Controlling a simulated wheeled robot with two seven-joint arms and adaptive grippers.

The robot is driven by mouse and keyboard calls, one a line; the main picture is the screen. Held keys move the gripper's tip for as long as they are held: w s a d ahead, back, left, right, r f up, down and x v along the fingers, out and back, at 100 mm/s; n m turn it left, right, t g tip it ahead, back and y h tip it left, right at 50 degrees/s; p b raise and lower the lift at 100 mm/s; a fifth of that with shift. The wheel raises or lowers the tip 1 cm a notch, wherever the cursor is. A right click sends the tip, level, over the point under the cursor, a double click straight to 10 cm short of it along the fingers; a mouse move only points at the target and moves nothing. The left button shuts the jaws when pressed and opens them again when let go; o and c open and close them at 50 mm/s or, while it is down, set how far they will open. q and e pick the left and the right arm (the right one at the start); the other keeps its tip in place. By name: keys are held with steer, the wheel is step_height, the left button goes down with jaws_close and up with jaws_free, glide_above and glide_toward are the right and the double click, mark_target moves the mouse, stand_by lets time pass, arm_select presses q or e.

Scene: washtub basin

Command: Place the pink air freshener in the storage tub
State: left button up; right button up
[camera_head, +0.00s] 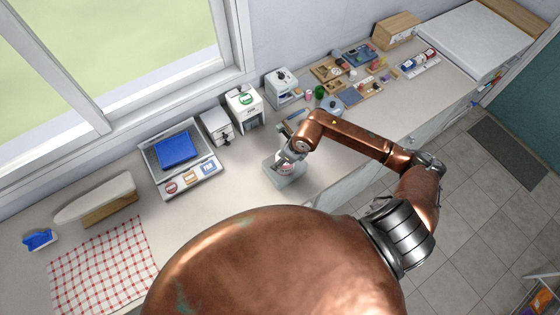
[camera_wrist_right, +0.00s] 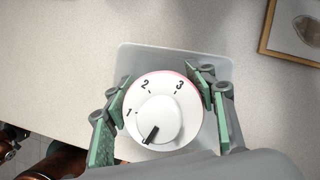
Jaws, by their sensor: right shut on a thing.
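The pink air freshener (camera_wrist_right: 163,108) shows in the right wrist view as a round white top with a knob, the numbers 1, 2 and 3, and a thin pink rim. My right gripper (camera_wrist_right: 160,82) is shut on it, with a green pad on each side. A pale translucent storage tub (camera_wrist_right: 222,66) lies beneath it; it also shows in the head view (camera_head: 299,179) near the counter's front. There my right gripper (camera_head: 287,158) is over the tub. I cannot tell whether the air freshener touches the tub's floor. My left gripper is not in view.
Left of the tub stand a scale with a blue tray (camera_head: 178,150) and white appliances (camera_head: 243,108). Small items and trays (camera_head: 345,75) crowd the counter to the right. A checked cloth (camera_head: 105,268) lies at the left. Bare counter (camera_head: 240,175) separates scale and tub.

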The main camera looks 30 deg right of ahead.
step_height(320, 180, down, 3)
steer(key=shift+w+d+r+p, duration=0.1)
steer(key=shift+w+p, duration=0.05)
steer(key=shift+p, duration=0.65)
steer(key=shift+f, duration=0.35)
steer(key=o, duration=1.1)
steer(key=shift+f, duration=0.1)
steer(key=shift+d+r, duration=0.1)
steer(key=shift+r, duration=0.25)
steer(key=b+v, duration=0.2)
steer(key=v, duration=0.9)
steer(key=shift+s+r, duration=0.25)
